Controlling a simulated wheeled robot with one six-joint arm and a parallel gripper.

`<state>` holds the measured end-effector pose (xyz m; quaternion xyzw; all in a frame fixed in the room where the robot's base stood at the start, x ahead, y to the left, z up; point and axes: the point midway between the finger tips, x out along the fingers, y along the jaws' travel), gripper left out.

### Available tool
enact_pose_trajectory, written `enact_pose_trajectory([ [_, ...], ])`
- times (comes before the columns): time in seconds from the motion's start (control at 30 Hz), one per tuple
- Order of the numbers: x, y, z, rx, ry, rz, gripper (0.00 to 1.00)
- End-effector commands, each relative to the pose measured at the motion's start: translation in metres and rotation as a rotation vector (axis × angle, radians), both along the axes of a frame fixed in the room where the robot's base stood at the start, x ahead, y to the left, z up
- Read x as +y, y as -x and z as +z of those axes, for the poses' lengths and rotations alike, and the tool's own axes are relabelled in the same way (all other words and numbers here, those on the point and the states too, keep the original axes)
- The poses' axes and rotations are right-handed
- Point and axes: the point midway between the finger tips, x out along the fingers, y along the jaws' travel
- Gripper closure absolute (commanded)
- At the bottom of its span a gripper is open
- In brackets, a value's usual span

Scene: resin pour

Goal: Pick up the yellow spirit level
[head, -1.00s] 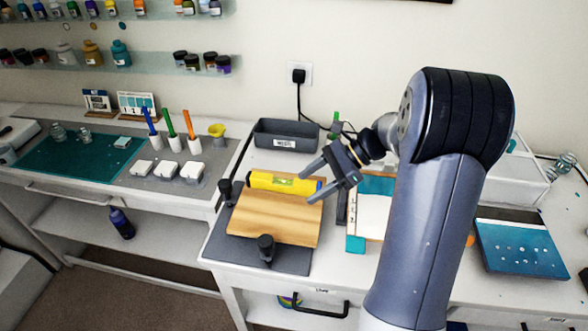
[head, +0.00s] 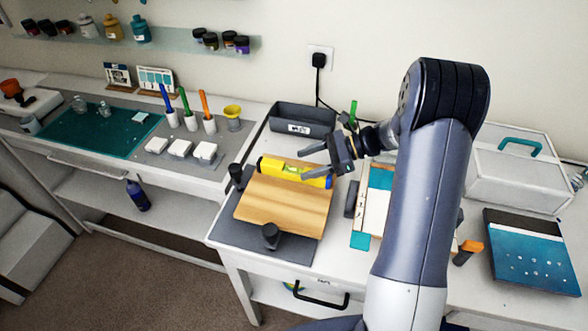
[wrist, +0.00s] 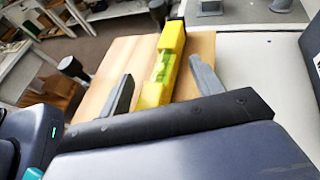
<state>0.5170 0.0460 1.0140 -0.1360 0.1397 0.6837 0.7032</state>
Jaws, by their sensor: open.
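The yellow spirit level (head: 293,172) lies along the back edge of a wooden board (head: 284,206) on the right-hand bench. It has a green vial at its middle and a blue part at its right end. My gripper (head: 316,159) is open at the level's right end, its fingers pointing left. In the wrist view the level (wrist: 163,67) runs away from me over the board, and its near end lies between the open fingers of my gripper (wrist: 160,88). I cannot tell whether either finger touches it.
The board sits on a dark grey base with black knobs (head: 271,236). A grey bin (head: 303,119) stands behind the level. A white and teal panel (head: 374,203) lies to the right. Pen holders (head: 190,122) and a yellow cup (head: 232,115) stand on the left bench.

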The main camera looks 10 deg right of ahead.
Motion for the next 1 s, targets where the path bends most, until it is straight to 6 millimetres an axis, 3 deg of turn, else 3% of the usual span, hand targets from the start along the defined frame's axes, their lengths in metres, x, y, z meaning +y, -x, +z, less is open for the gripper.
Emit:
enact_pose_trajectory([
  [0.2,0.025,-0.001,-0.008,0.001,0.000,0.002,0.38],
  [0.47,0.026,-0.001,-0.010,0.000,0.000,0.000,0.39],
  [1.0,0.026,-0.001,-0.010,0.000,0.001,0.000,0.83],
])
